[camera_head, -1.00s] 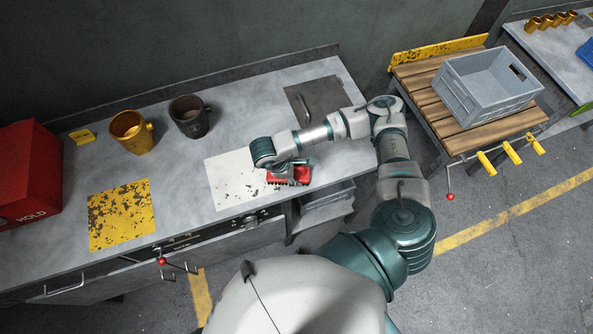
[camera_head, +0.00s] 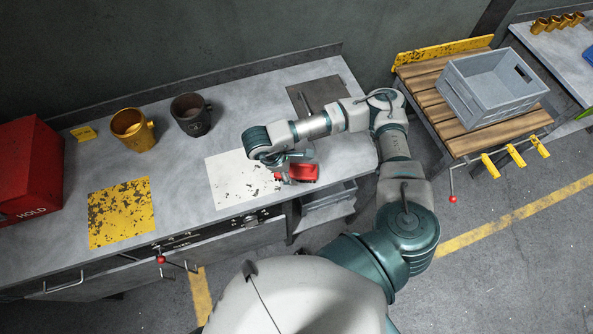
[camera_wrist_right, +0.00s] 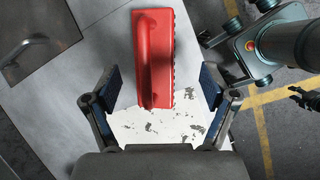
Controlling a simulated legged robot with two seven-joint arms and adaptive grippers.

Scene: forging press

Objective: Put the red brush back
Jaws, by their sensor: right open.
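The red brush (camera_head: 303,172) rests at the right edge of the white, chipped patch (camera_head: 228,178) on the grey bench. In the right wrist view the red brush (camera_wrist_right: 166,50) stretches away from the hand with its long handle on top. My right gripper (camera_head: 281,166) is beside the brush's left end in the head view. In the wrist view the right gripper (camera_wrist_right: 161,88) is open, its blue-padded fingers apart on both sides of the brush's near end, not touching it. Whether the fingertips reach down to it is hard to tell. My left gripper is not in view.
A dark plate with a handle (camera_head: 318,95) lies behind my forearm. A gold mug (camera_head: 132,131), dark mug (camera_head: 191,116), yellow patch (camera_head: 120,212) and red box (camera_head: 30,175) stand further left. A grey crate (camera_head: 490,88) sits on the wooden table at right.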

